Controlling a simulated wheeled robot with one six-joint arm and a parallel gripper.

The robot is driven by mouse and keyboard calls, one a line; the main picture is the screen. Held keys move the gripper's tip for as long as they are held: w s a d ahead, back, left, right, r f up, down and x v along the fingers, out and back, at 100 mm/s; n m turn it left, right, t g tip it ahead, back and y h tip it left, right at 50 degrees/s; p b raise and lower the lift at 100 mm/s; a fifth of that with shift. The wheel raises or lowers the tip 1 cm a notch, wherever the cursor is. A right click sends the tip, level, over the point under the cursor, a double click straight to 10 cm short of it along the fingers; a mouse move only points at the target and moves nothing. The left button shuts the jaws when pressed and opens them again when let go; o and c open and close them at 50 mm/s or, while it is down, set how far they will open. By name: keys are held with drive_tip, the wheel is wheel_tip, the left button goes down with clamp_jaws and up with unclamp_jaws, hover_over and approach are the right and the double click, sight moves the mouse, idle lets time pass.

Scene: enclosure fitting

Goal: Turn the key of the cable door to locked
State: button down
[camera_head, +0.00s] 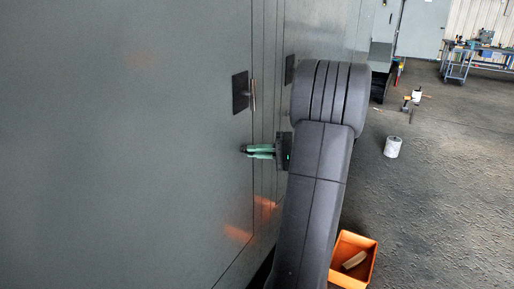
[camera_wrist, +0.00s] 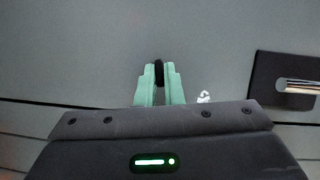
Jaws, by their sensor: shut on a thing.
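My gripper (camera_head: 258,151) has its green fingers at the grey cabinet front (camera_head: 130,130), below a door handle. In the wrist view, my gripper (camera_wrist: 158,88) is shut on a small dark piece (camera_wrist: 158,70), which appears to be the key. The fingers hide most of it, so I cannot tell which way the key is turned. A small white mark (camera_wrist: 204,97), perhaps a lock symbol, shows on the panel just right of the fingers.
A metal bar handle on a dark plate (camera_head: 240,93) sits above my gripper; a dark handle plate also shows in the wrist view (camera_wrist: 265,80). Another plate (camera_head: 290,69) is farther along. An orange bin (camera_head: 370,258) and a white can (camera_head: 393,147) stand on the floor.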

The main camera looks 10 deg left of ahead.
drive_tip(key=shift+m+y+p, duration=0.3)
drive_tip(key=shift+m, duration=0.4)
drive_tip(key=c, duration=1.6)
unclamp_jaws()
drive_tip(key=shift+o, duration=0.2)
drive_tip(key=shift+d+f, duration=0.1)
drive_tip(key=d+b, duration=0.2)
drive_tip(key=d, duration=1.1)
drive_tip(key=shift+d, duration=0.35)
drive_tip(key=shift+a, duration=0.1)
